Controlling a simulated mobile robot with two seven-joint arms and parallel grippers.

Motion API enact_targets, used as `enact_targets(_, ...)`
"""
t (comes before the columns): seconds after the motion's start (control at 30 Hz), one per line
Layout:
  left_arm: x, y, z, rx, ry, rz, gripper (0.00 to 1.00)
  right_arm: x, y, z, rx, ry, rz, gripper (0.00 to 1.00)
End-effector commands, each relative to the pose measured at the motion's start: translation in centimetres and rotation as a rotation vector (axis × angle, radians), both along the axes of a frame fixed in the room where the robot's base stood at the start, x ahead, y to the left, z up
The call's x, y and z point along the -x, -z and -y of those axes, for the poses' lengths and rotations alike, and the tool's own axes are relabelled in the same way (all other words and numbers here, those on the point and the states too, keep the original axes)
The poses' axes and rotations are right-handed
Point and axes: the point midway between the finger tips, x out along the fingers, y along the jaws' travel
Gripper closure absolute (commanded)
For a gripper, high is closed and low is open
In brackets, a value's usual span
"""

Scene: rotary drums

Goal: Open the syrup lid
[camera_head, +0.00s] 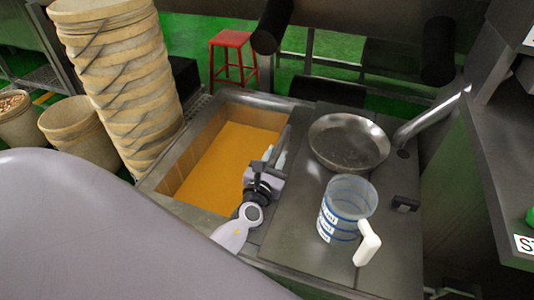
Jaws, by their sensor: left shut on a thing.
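The syrup tank (163,184) is a metal-rimmed box with orange-yellow syrup (230,160) showing through its open left part. The syrup lid (284,139) shows as a narrow dark grey edge along the right side of this opening, so the syrup is uncovered there. My left gripper (274,163) reaches up from below to this edge and is shut on the lid. The exact grip is small and partly hidden by the gripper's own body. My right gripper is not in view.
A metal bowl (349,143) and a clear measuring jug (350,197) with a white handle (368,243) stand on the metal top, right of the gripper. Stacked tan buckets (118,75) rise at the left. A red stool (232,41) stands behind.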

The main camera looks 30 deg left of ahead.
Motion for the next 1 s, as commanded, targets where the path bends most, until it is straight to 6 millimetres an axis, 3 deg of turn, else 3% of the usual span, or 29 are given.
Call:
enact_targets(0.13,0.0,0.0,0.0,-0.001,0.001,0.000,1.00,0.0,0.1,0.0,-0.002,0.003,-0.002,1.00)
enact_targets(0.17,0.0,0.0,0.0,-0.001,0.001,0.000,0.65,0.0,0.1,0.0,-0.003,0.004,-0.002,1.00)
enact_targets(0.2,0.0,0.0,0.0,-0.001,0.001,0.000,0.52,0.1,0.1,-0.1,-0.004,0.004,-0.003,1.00)
enact_targets(0.57,0.3,0.0,0.0,-0.001,0.000,0.000,0.52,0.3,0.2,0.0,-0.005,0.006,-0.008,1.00)
enact_targets(1.0,5.6,0.1,1.3,-0.002,0.002,-0.002,0.52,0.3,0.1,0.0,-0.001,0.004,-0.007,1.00)
